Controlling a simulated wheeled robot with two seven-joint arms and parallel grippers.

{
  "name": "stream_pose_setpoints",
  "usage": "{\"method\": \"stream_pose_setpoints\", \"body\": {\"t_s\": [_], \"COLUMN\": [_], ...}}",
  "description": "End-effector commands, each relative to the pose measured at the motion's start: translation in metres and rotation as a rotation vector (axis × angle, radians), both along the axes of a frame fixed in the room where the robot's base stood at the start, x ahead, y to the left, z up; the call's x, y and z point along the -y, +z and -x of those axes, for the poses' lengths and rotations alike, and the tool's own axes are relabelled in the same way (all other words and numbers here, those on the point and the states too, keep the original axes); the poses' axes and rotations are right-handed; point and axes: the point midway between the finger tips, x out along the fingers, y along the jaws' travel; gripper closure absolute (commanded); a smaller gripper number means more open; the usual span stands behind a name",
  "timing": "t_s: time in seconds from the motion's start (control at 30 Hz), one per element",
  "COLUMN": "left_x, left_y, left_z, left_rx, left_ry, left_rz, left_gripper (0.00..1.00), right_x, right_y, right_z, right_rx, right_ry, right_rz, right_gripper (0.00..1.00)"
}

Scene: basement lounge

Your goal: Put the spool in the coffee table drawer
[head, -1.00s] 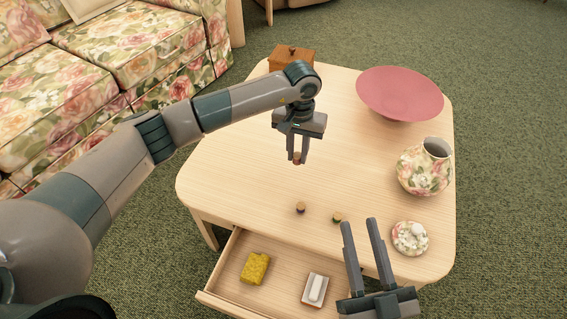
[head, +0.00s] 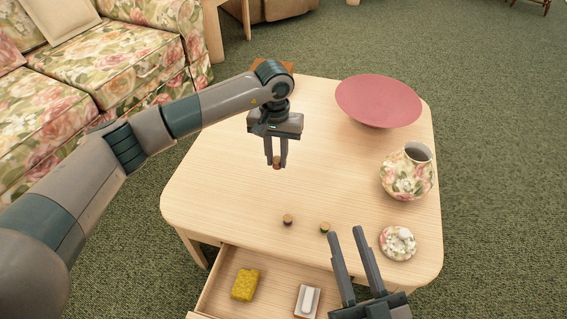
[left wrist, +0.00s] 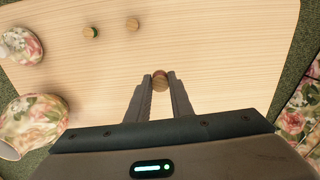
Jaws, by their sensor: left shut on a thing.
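My left gripper (head: 276,165) is over the middle of the coffee table, pointing down, shut on a small spool (head: 276,163) with a reddish band. The held spool also shows between the fingertips in the left wrist view (left wrist: 160,80). Two more small spools stand on the table: one dark-banded (head: 288,220) and one green-banded (head: 325,228). The coffee table drawer (head: 268,292) is pulled open at the table's front. My right gripper (head: 345,230) is open and empty above the front edge of the table, near the drawer's right end.
In the drawer lie a yellow sponge (head: 245,285) and a white-and-grey block-like item (head: 308,300), with bare floor between them. A red bowl (head: 378,102), a floral jug (head: 407,175) and a floral lidded dish (head: 397,243) stand on the table's right. A wooden box is mostly hidden behind my left arm.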

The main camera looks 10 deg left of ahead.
Motion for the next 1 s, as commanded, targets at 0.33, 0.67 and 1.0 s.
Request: {"method": "stream_pose_setpoints", "body": {"t_s": [0.33, 0.67, 1.0], "left_x": [-0.077, -0.108, -0.108], "left_y": [0.092, 0.125, 0.125], "left_z": [0.049, 0.085, 0.085], "left_rx": [0.007, -0.003, -0.004], "left_ry": [0.065, 0.090, 0.090], "left_rz": [0.003, -0.010, -0.010], "left_gripper": [1.00, 1.00, 1.00], "right_x": [0.000, 0.000, 0.000], "right_y": [0.000, 0.000, 0.000], "right_z": [0.000, 0.000, 0.000], "right_rx": [-0.001, -0.001, -0.001], "right_ry": [0.000, 0.000, 0.000], "right_rz": [0.000, 0.001, 0.000], "right_gripper": [0.69, 0.69, 0.69]}}
